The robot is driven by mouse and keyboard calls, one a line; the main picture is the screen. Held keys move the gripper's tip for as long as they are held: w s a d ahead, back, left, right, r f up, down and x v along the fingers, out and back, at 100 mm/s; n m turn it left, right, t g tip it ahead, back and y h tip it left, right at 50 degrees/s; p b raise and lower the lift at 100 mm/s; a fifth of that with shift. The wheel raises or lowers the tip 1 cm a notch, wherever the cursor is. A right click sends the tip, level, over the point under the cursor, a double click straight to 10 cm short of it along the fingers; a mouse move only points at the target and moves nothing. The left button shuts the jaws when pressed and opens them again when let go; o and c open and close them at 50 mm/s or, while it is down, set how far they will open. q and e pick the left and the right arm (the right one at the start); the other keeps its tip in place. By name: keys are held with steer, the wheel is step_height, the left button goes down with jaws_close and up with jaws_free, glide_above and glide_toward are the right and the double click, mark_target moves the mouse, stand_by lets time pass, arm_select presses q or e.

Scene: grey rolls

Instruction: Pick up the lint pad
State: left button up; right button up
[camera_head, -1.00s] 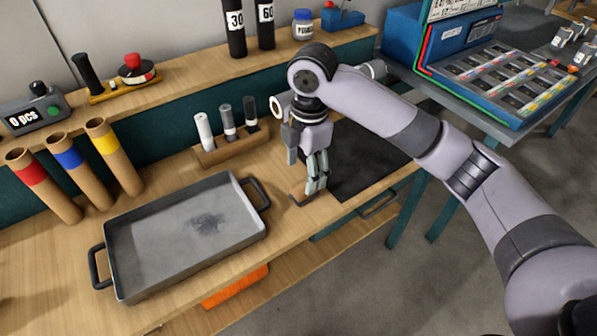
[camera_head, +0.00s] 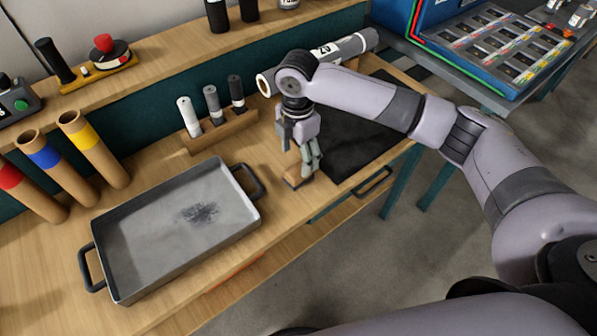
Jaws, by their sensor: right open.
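The lint pad appears to be the small brown block (camera_head: 293,183) lying on the bench between the tray and the dark mat. My right gripper (camera_head: 309,174) points down at it, with its fingers at the block's right end and partly covering it. Its jaws are open; whether the fingertips touch the block cannot be told. My left gripper is not in view.
A grey tray (camera_head: 128,273) with a dark smudge stands left of the block. A rack (camera_head: 222,133) holds three small rolls behind it. A large grey roll (camera_head: 345,47) lies behind my right arm. A black mat (camera_head: 350,145) lies to the right.

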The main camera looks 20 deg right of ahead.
mark_target(299, 169)
steer(key=shift+f, duration=0.25)
steer(key=f, duration=0.2)
steer(key=f+p, duration=0.1)
steer(key=shift+s+f, duration=0.35)
steer(key=shift+s, duration=0.05)
steer(key=shift+f, duration=0.6)
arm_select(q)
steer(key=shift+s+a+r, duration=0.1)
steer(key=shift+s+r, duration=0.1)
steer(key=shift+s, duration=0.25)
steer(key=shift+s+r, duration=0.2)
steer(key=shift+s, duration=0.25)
arm_select(e)
steer(key=shift+c, duration=0.5)
steer(key=c, duration=0.5)
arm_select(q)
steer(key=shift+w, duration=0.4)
arm_select(e)
steer(key=c, duration=0.7)
